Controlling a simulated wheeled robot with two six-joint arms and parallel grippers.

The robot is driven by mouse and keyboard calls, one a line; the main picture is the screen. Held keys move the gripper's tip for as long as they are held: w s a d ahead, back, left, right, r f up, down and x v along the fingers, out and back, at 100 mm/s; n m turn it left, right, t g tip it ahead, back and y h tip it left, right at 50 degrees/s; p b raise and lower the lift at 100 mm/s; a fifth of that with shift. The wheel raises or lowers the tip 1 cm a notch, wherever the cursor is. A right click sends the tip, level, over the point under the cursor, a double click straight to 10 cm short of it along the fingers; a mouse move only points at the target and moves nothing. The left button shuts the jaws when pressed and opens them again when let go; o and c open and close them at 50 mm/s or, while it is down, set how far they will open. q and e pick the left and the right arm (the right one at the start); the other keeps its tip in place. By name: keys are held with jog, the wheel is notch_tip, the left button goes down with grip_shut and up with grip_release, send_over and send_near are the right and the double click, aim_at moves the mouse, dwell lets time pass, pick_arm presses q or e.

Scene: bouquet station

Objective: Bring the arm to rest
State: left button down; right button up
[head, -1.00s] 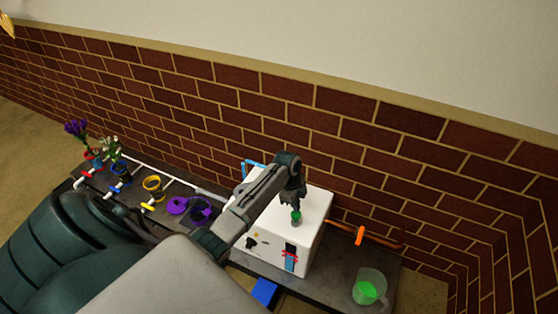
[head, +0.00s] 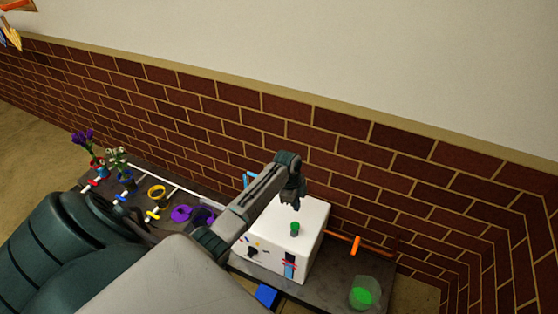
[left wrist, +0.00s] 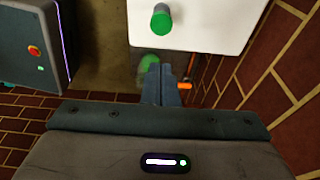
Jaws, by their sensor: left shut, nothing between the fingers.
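My left arm reaches in from the lower left in the head view. Its left gripper (head: 296,206) hangs over the white box (head: 312,222), just above a small green cylinder (head: 294,229) standing on the box top. In the left wrist view the gripper's fingers (left wrist: 161,82) are shut together with nothing between them. The green cylinder (left wrist: 161,19) stands on the white box (left wrist: 215,25), apart from the fingers. My right gripper is in neither view.
A clear beaker with green contents (head: 362,293) stands right of the box, near an orange valve handle (head: 356,245). Yellow (head: 156,192) and purple (head: 181,213) pots and purple (head: 83,138) and white (head: 116,158) flowers line the bench's left. A brick wall (head: 240,120) runs behind.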

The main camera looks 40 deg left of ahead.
pick_arm(q)
jog(key=shift+r, duration=0.4)
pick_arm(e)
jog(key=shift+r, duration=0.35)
